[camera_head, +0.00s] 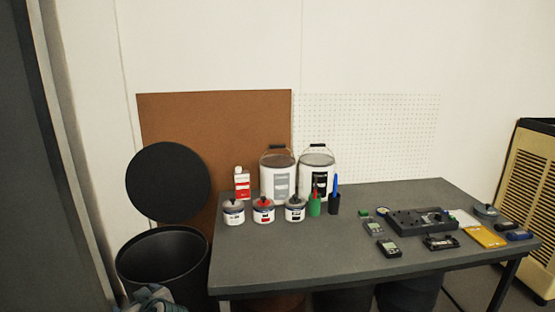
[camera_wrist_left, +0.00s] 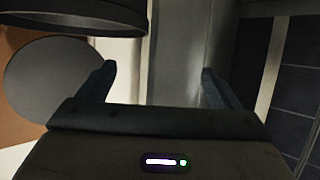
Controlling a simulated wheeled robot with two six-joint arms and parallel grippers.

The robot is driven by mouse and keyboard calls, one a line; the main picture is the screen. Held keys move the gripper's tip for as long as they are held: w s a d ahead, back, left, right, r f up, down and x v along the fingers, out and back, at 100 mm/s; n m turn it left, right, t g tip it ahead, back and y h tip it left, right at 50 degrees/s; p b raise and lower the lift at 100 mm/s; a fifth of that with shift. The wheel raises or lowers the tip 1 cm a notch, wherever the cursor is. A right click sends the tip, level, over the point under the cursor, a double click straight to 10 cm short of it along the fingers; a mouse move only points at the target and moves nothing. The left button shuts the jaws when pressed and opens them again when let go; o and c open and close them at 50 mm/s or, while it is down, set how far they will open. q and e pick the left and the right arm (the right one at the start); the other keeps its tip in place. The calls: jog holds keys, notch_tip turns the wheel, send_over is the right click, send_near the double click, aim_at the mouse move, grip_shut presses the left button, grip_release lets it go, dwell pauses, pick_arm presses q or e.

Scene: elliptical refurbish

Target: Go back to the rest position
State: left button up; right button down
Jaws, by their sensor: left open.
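My left gripper (camera_head: 152,298) shows only in part at the bottom left of the head view, in front of the black bin. In the left wrist view my left gripper (camera_wrist_left: 158,72) has its two fingers wide apart with nothing between them. Beyond the fingers is a pale, blurred upright surface. My right gripper is in neither view.
A black bin (camera_head: 140,262) stands left of the grey table (camera_head: 300,255), with a round black lid (camera_head: 168,182) above it. Paint buckets (camera_head: 277,180), small cans and electronic parts stand on the table. A beige slatted unit (camera_head: 530,200) is at far right.

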pick_arm(q)
jog(key=s+d+f+m+g+h+p, duration=0.1)
jog(key=s+d+f+m+h+p, duration=0.2)
jog(key=s+f, duration=0.8)
jog(key=s+d+f+m+g+h+p, duration=0.1)
jog(key=s+f+m+g+h, duration=0.3)
jog(key=f, duration=1.5)
jog(key=s+f+m+h+p, duration=0.1)
jog(key=s+f, duration=0.5)
jog(key=s, duration=0.5)
jog(key=s+d+f+m+g+h+p, duration=0.1)
jog(key=s+f, duration=0.5)
jog(key=s, duration=0.5)
jog(key=s+f+m+g+p, duration=0.1)
jog(key=s+f, duration=0.5)
jog(key=s, duration=0.6)
jog(key=shift+d+m+h+p, duration=0.3)
jog(key=shift+d+h+p, duration=0.1)
jog(key=shift+p, duration=0.15)
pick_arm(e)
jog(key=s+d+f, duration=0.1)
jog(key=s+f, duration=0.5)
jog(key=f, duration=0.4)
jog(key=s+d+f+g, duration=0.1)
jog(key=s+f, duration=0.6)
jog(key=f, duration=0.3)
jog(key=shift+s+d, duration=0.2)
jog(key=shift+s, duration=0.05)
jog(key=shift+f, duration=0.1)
